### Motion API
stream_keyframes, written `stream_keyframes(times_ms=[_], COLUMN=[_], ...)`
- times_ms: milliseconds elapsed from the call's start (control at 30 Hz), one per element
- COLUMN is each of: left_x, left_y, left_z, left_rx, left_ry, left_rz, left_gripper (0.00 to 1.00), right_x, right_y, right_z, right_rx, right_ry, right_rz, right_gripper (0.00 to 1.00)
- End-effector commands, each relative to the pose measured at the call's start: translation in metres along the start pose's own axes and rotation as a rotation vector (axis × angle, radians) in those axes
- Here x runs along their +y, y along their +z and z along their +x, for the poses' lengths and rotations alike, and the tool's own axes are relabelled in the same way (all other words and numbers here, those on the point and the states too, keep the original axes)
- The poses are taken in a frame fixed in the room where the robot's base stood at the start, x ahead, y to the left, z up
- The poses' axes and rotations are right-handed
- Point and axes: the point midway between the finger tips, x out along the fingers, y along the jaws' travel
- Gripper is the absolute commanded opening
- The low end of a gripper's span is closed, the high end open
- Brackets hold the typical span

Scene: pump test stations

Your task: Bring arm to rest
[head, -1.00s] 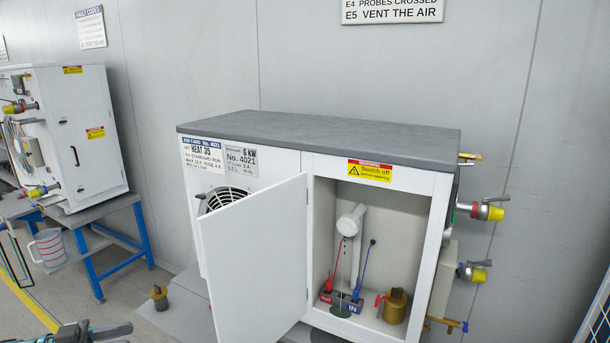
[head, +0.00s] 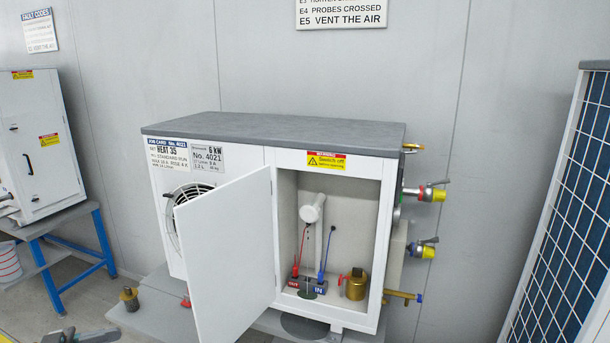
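One of my arms shows only as a grey piece at the bottom left edge of the head view. No gripper fingertips can be made out, and the other arm is out of the picture. The white pump cabinet (head: 212,218) stands in the middle with its door (head: 232,258) swung open. Inside are a white pipe (head: 313,212), a red probe (head: 295,272) at the left block and a blue probe (head: 320,275) at the block marked IN.
Yellow-capped valves (head: 432,195) stick out from the cabinet's right side. Another white cabinet (head: 38,150) stands on a blue bench (head: 72,262) at left. A small brass fitting (head: 130,299) stands below the open door's left.

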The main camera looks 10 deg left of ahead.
Motion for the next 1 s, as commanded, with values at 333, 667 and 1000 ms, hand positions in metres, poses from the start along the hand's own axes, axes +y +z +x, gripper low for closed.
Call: stream_keyframes(times_ms=[333, 667, 1000], left_x=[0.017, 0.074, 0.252], left_y=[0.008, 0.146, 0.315], left_z=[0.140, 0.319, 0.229], left_rx=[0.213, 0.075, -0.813], left_ry=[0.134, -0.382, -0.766], left_rz=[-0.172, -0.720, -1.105], left_gripper=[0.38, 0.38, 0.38], right_x=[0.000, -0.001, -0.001], right_y=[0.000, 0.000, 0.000], right_z=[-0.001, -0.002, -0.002], right_rx=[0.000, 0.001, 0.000], right_ry=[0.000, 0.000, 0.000], right_rz=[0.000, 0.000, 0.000], right_gripper=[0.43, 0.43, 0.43])
